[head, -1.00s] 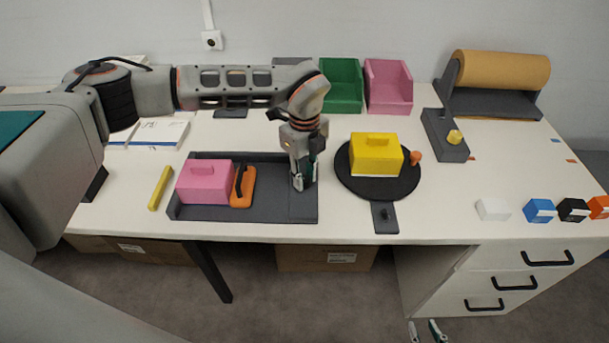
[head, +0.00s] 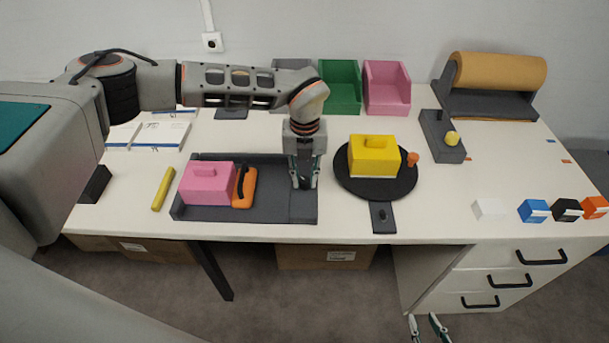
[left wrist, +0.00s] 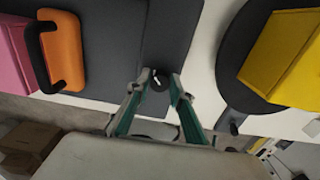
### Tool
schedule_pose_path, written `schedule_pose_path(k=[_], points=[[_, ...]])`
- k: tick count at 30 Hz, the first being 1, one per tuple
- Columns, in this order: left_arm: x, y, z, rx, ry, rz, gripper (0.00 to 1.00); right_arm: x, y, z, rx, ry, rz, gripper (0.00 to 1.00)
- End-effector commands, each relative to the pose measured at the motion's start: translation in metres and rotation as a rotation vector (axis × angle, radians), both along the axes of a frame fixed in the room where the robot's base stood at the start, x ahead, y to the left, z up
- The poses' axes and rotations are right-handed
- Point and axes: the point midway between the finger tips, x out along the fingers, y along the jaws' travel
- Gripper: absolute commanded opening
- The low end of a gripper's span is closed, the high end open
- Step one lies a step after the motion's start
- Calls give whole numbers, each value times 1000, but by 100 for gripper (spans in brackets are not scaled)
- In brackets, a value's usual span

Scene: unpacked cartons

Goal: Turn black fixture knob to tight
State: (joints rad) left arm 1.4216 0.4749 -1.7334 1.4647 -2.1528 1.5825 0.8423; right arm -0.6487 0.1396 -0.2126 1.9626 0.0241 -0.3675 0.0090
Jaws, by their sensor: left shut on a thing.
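The dark grey fixture (head: 240,213) lies at the front middle of the table, with a pink block (head: 208,184) and an orange-and-black handled part (head: 243,187) on it. Its black knob (left wrist: 158,83), bearing a small pale mark, shows in the left wrist view on the plate at the fixture's right end. My left gripper (head: 303,186) points down there, its teal-backed fingers (left wrist: 160,82) shut on the knob from both sides. In the head view the gripper hides the knob. My right gripper (head: 427,322) is low at the bottom edge, fingertips apart, empty, away from the table top.
A yellow block (head: 373,157) sits on a black round turntable (head: 376,191) close right of my left gripper. A yellow bar (head: 162,190) lies left of the fixture. Green (head: 340,87) and pink (head: 386,87) bins stand behind. Small coloured boxes line the front right.

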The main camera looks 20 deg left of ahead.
Motion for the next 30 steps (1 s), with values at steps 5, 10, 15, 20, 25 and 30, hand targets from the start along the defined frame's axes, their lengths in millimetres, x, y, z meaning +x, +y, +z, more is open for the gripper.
schedule_pose_path(k=[5, 10, 15, 20, 25, 30], points=[[1, 0, 1, 0, -1, -165, 0, 0, 0, 4, 0, -1, 0, 26], [0, 0, 1, 0, 0, -327, 0, 1, 0, 6, 0, -1, 0, 26], [1, -1, 1, 0, -1, -481, 0, 1, 0, 8, 0, -2, -1, 26], [1, -1, 1, 0, -1, -605, 0, 1, 0, 9, 0, -2, -1, 26], [0, -1, 1, 0, -1, -707, 0, 1, 0, 10, -1, -2, 0, 26], [0, -1, 0, 0, 0, -773, 0, 1, 0, 11, -1, -2, 0, 26]])
